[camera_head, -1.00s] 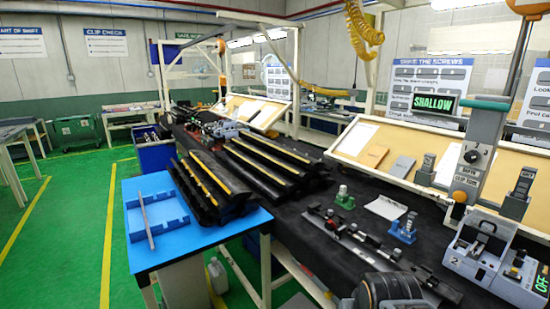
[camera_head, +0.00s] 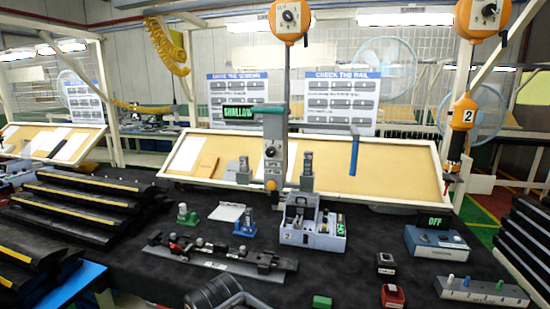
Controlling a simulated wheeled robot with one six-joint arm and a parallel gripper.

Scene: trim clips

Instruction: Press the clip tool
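The clip tool (camera_head: 276,150) is a grey upright post at the back of the bench. A teal lever (camera_head: 261,109) sticks out to the left near its top, roughly level. A green-on-black display beside it (camera_head: 238,113) reads SHALLOW. An orange knob (camera_head: 271,185) shows at the tool's lower end. A long dark rail (camera_head: 221,257) with small parts on it lies on the bench in front. My gripper is not seen clearly anywhere; a dark ribbed round thing (camera_head: 212,291) cuts into the bottom edge, and I cannot tell what it is.
A grey-blue box marked 2 (camera_head: 312,236) stands right of the tool's foot. A blue unit (camera_head: 437,243) under an OFF display sits further right. Small green and blue stands (camera_head: 245,223) stand left of the box. Black trim pieces (camera_head: 75,203) fill the left.

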